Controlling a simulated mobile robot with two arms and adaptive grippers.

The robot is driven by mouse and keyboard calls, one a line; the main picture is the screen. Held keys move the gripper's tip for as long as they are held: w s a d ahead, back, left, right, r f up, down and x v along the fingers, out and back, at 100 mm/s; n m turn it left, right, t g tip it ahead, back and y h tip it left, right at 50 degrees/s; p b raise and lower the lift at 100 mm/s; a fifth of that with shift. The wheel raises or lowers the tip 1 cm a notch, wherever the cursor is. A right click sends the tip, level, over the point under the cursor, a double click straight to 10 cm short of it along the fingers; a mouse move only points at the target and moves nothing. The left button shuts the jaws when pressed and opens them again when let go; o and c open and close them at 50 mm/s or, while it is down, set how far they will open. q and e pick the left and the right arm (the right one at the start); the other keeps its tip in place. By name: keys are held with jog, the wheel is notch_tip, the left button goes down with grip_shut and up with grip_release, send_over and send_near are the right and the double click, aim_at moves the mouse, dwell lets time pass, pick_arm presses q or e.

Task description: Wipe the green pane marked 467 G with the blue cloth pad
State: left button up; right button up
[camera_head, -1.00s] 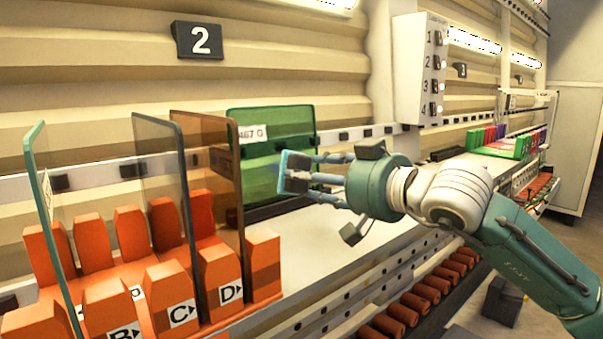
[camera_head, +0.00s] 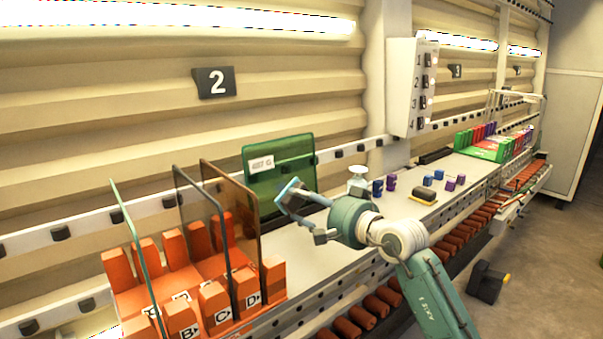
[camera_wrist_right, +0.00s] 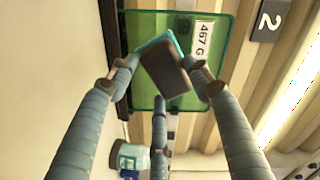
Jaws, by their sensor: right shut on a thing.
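The green pane (camera_head: 296,165) marked 467 G stands upright against the back rail, right of the orange rack. Its white label (camera_head: 261,164) is at its upper left. My right gripper (camera_head: 298,200) is shut on the blue cloth pad (camera_head: 287,190), which has a dark back. The pad is in front of the pane's lower part. In the right wrist view, the pad (camera_wrist_right: 158,46) overlaps the green pane (camera_wrist_right: 142,88) between my fingertips (camera_wrist_right: 165,78); whether it touches the glass I cannot tell. My left gripper is not in view.
The orange rack (camera_head: 275,280) holds several upright panes at the left, close to the green pane.

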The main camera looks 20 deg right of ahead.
jog(key=shift+f, duration=0.35)
jog(key=x, duration=0.4)
jog(key=shift+w+d+f, duration=0.15)
jog(key=shift+d+f, duration=0.1)
jog(key=shift+f, duration=0.1)
jog(key=shift+w+a, duration=0.25)
jog(key=shift+w, duration=0.3)
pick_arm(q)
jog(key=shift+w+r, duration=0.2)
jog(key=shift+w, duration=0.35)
pick_arm(e)
jog(key=shift+w+a+f, duration=0.1)
jog(key=shift+w+a, duration=0.1)
jog(key=shift+w, duration=0.25)
pick_arm(q)
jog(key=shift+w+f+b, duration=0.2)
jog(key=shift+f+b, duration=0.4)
jog(key=shift+b, duration=0.05)
pick_arm(e)
jog(key=shift+x, duration=0.9)
